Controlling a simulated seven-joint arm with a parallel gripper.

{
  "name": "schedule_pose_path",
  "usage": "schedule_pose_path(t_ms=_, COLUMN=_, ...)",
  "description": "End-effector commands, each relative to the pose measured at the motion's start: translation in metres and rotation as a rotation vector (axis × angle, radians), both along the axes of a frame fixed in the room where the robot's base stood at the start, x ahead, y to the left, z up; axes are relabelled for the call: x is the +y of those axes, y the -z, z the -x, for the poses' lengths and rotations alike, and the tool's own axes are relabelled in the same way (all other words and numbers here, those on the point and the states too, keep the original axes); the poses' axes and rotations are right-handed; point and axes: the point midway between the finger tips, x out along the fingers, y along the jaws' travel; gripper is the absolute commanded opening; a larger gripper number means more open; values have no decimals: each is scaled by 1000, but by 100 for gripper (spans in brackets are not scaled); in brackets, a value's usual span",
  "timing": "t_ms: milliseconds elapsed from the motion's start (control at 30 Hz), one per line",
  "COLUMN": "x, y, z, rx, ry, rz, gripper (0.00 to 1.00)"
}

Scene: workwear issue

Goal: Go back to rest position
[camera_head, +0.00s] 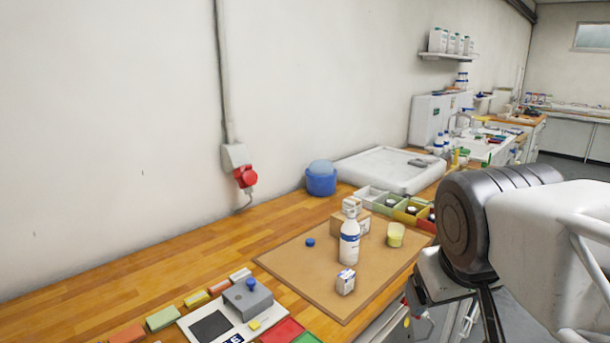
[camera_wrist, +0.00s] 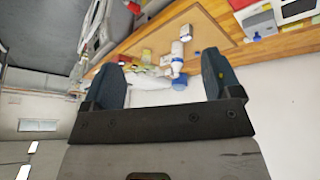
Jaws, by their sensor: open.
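My gripper (camera_wrist: 162,65) is open and empty in the wrist view, its two dark fingers well apart. Between and beyond the fingers, the bench shows at a distance, tilted in the picture, and nothing touches the fingers. In the head view my arm fills the right side, in front of the bench's right part. I cannot make out the fingertips clearly there.
A brown board (camera_head: 308,268) on the wooden bench carries a white bottle (camera_head: 349,246), a small box (camera_head: 345,282), a yellowish cup (camera_head: 395,235) and a blue cap (camera_head: 310,242). Behind are a blue tub (camera_head: 321,183) and a white tray (camera_head: 375,176).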

Motion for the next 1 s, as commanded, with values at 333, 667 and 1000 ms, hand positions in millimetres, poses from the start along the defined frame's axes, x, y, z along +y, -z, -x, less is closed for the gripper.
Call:
schedule_pose_path(t_ms=333, x=7, y=8, z=30, rx=-26, ry=77, rz=-103, gripper=84)
schedule_pose_path(t_ms=667, x=9, y=25, z=37, rx=0, ry=113, rz=-141, gripper=84)
schedule_pose_path(t_ms=1000, x=8, y=64, z=29, rx=110, ry=129, rz=-134, gripper=84)
